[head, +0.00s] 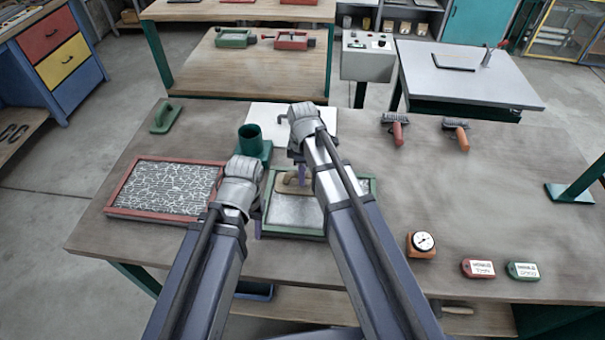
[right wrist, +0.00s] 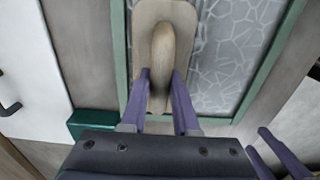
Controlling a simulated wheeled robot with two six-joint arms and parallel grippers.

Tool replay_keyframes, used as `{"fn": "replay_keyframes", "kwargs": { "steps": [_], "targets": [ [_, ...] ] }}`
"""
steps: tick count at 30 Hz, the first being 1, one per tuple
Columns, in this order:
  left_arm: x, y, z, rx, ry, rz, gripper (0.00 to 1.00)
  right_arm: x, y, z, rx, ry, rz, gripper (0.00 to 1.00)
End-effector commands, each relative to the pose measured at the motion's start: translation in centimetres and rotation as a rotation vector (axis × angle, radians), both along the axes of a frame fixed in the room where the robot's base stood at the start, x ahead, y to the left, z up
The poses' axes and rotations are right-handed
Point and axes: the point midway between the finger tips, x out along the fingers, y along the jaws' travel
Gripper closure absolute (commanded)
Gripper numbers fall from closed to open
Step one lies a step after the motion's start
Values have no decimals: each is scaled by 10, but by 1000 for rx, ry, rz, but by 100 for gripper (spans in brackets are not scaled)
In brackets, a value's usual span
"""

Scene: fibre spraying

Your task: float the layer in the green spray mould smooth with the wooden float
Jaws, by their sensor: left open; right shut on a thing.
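The green spray mould (head: 372,207) lies on the bench in front of me, and its green rim also shows in the right wrist view (right wrist: 121,50). Its grey layer (head: 290,211) shows a net of pale crack-like lines in the right wrist view (right wrist: 228,45). The wooden float (head: 291,186) lies at the mould's far side in the head view, over the layer. My right gripper (right wrist: 161,80) is shut on the float's handle (right wrist: 162,50). My left gripper (head: 258,226) is open and empty at the mould's left edge; arms hide parts of the mould.
A red-framed mould (head: 165,188) with a cracked layer lies left.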

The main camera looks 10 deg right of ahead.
Motion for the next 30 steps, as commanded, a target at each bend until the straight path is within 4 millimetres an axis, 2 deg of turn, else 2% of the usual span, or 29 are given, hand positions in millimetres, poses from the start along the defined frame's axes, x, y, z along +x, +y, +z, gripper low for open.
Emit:
{"fn": "replay_keyframes", "kwargs": {
  "steps": [7, 30],
  "targets": [
    [0, 0, -1, 0, 0, 0, 50, -1, -2, -1, 0, 0, -1, 100],
    [0, 0, -1, 0, 0, 0, 50, -11, -37, -1, 0, 0, -1, 100]
  ]
}}
